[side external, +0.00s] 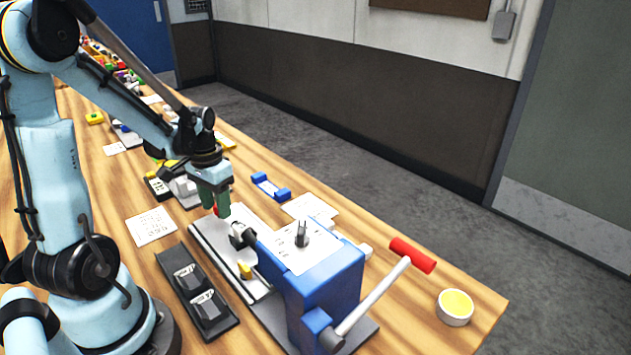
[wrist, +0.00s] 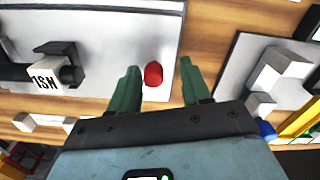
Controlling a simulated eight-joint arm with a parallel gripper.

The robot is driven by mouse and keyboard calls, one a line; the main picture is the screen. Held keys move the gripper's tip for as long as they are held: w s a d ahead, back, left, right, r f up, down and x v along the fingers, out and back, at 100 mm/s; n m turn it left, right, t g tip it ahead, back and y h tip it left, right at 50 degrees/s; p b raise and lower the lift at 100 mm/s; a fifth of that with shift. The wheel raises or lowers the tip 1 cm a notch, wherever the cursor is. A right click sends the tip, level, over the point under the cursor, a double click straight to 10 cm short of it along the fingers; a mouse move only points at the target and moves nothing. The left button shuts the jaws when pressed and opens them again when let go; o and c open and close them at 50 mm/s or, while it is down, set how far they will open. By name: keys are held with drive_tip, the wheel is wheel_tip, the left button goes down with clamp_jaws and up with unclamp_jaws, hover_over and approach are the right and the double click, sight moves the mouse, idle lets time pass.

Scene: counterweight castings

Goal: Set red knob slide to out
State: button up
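The red knob (wrist: 153,74) shows in the wrist view near the edge of a pale grey plate (wrist: 120,25). My gripper (wrist: 161,66) is open, with one green finger on each side of the knob. The knob is closer to the left finger, and I cannot tell whether they touch. In the side view, my gripper (side external: 215,209) is low over the far end of the pale plate (side external: 207,228), and its fingers mostly hide the knob. The knob's slide track and any position marks are not readable.
A blue press (side external: 335,283) with a red-handled lever (side external: 412,256) stands at the plate's near end. A yellow knob (side external: 245,270) sits on the plate's near part. A dark tray (side external: 182,262) with two castings lies left. A yellow-topped round tin (side external: 455,307) stands near the table corner.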

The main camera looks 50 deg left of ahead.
drive_tip(key=shift+d, duration=0.15)
drive_tip(key=shift+r, duration=0.3)
wheel_tip(320, 180, up, 12)
drive_tip(key=shift+f, duration=0.25)
idle(0.4)
drive_tip(key=w+d+m+t, duration=0.1)
drive_tip(key=d+t, duration=0.2)
drive_tip(key=d, duration=0.6)
drive_tip(key=w+d+f+m+t, duration=0.1)
drive_tip(key=d+t, duration=0.3)
drive_tip(key=d, duration=0.6)
drive_tip(key=shift+w+f+m, duration=0.2)
drive_tip(key=shift+w+m, duration=0.3)
drive_tip(key=shift+w, duration=0.05)
